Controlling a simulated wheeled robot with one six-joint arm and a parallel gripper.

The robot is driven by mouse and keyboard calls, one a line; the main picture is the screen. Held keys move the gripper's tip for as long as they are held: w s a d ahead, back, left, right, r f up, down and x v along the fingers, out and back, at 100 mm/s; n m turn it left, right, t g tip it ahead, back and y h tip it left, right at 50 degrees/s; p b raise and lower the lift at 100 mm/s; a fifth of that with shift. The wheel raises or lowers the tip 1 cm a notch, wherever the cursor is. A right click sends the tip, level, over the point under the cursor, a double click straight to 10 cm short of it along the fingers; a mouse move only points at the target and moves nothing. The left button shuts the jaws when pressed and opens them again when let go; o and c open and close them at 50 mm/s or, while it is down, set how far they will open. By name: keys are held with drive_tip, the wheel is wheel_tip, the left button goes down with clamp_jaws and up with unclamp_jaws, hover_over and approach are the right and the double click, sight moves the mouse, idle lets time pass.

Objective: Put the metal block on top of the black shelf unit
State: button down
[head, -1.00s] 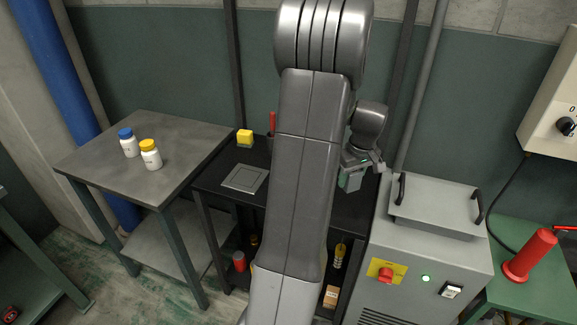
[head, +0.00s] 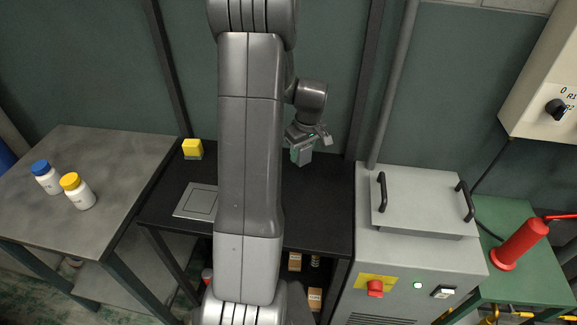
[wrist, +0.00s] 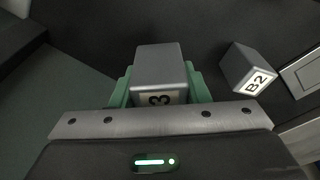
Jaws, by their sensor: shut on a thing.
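My gripper (head: 305,142) is shut on a grey metal block (head: 301,157). In the wrist view the block (wrist: 158,62) sits between the green fingers of the gripper (wrist: 160,82), with part of a label reading 3 on its near face. The black shelf unit (head: 320,205) stands below, its dark top under the block's right-rear area. I cannot tell whether the block touches the top. A second metal block (wrist: 246,70), labelled B2, stands on the dark top right of the held one in the wrist view. My arm covers the middle of the shelf unit in the head view.
A grey table (head: 110,160) with two bottles is further left. A grey machine (head: 418,250) with handles adjoins the right. The top's right front is clear.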

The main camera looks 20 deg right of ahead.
sight(306, 147)
drive_tip(key=shift+f, duration=2.85)
drive_tip(key=shift+f, duration=0.1)
drive_tip(key=c, duration=0.8)
unclamp_jaws()
drive_tip(key=r, duration=0.4)
drive_tip(key=s+r, duration=0.1)
drive_tip(key=r, duration=0.7)
drive_tip(key=shift+s+d, duration=0.25)
drive_tip(key=shift+s, duration=0.15)
